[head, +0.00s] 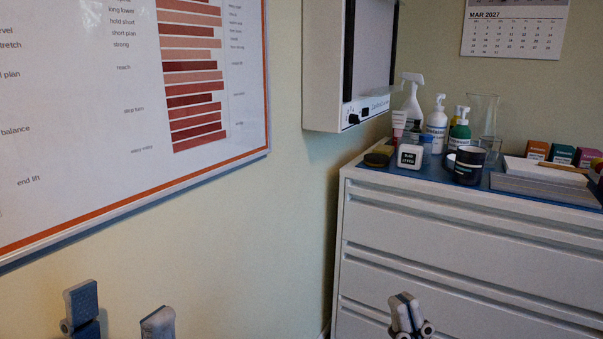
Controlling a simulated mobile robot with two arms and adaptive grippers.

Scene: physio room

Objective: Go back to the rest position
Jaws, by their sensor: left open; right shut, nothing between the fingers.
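My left gripper (120,308) shows at the bottom left of the head view. Its two fingers point up and stand wide apart, with nothing between them. My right gripper (405,306) shows at the bottom, right of the middle. Its fingers are together and hold nothing. It appears in front of the drawers of the white cabinet (440,245); how far it is from them I cannot tell. Both arms are below the picture's edge and hidden.
Bottles, including a white spray bottle (412,100), a dark jar (468,165), a glass vessel (483,118) and small boxes (562,154) crowd the cabinet top. A whiteboard (90,160), a wall unit (325,70) and a calendar (513,30) hang on the wall.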

